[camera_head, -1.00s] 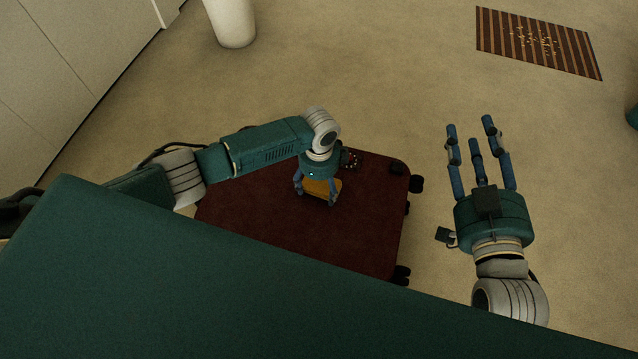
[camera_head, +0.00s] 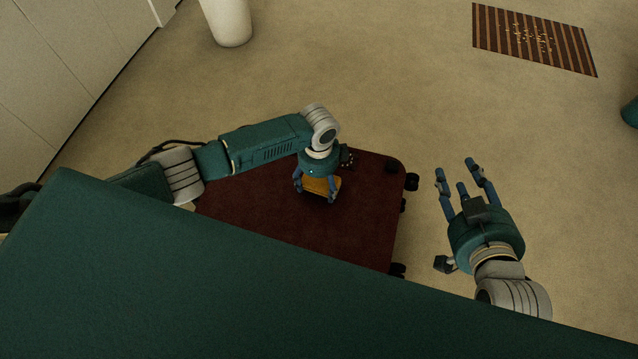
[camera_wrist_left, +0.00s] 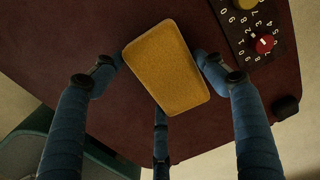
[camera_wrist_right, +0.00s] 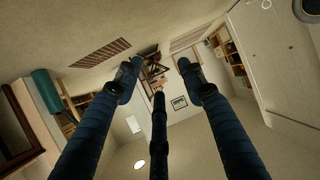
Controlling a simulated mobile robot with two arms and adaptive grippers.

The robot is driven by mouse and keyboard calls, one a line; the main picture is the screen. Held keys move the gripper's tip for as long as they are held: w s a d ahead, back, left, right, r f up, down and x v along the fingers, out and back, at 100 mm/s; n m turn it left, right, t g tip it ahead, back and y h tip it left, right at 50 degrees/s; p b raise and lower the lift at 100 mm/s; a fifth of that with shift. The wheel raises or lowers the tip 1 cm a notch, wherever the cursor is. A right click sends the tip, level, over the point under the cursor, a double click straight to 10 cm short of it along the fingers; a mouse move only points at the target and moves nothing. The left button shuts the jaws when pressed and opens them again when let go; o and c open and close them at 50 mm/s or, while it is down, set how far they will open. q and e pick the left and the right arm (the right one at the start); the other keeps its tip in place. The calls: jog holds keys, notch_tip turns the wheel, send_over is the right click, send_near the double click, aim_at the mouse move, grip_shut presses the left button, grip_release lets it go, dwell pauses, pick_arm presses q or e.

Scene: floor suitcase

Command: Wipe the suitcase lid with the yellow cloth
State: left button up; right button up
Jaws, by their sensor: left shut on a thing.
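The dark red suitcase (camera_head: 350,235) lies flat on the floor, its lid facing up and its wheels to the right. The yellow cloth (camera_head: 318,186), a thick rectangular pad, is at the lid's upper middle. My left gripper (camera_head: 316,190) points down and is shut on the cloth. In the left wrist view the cloth (camera_wrist_left: 166,68) sits between the blue fingers over the lid (camera_wrist_left: 60,30); I cannot tell how firmly it touches the lid. My right gripper (camera_head: 460,178) is open and empty, off to the right of the suitcase, fingers pointing away. It also shows in the right wrist view (camera_wrist_right: 158,80).
A panel with number dials (camera_wrist_left: 256,35) is on the lid beside the cloth. A white cylinder (camera_head: 228,25) stands at the back left, by a pale wall of panels (camera_head: 60,60). A striped mat (camera_head: 535,40) lies at the back right. Floor between is clear.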

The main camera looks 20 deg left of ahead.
pick_arm(q)
jog(key=shift+r+p, duration=0.4)
jog(key=shift+p, duration=0.05)
jog(key=shift+r, duration=0.2)
jog(key=shift+r+p, duration=0.2)
jog(key=shift+p, duration=0.3)
jog(key=shift+r+p, duration=0.7)
jog(key=shift+p, duration=0.15)
jog(key=shift+r+p, duration=0.5)
jog(key=shift+p, duration=0.15)
pick_arm(e)
jog(key=shift+s+d+f+g+h, duration=0.65)
jog(key=shift+s+d+f+g, duration=1.15)
jog(key=shift+s, duration=2.2)
jog(key=shift+s+d+f+g+h, duration=0.8)
jog(key=shift+s+f+g, duration=1.9)
jog(key=shift+s, duration=1.25)
pick_arm(q)
jog(key=shift+r, duration=0.25)
jog(key=shift+r+p, duration=0.5)
jog(key=shift+p, duration=0.35)
jog(key=shift+r+p, duration=0.5)
jog(key=shift+p, duration=0.15)
pick_arm(e)
jog(key=s+x, duration=0.2)
jog(key=x, duration=0.7)
jog(key=shift+f+m+g, duration=0.3)
jog(key=shift+f+g, duration=0.05)
jog(key=shift+g, duration=0.05)
jog(key=shift+a, duration=0.15)
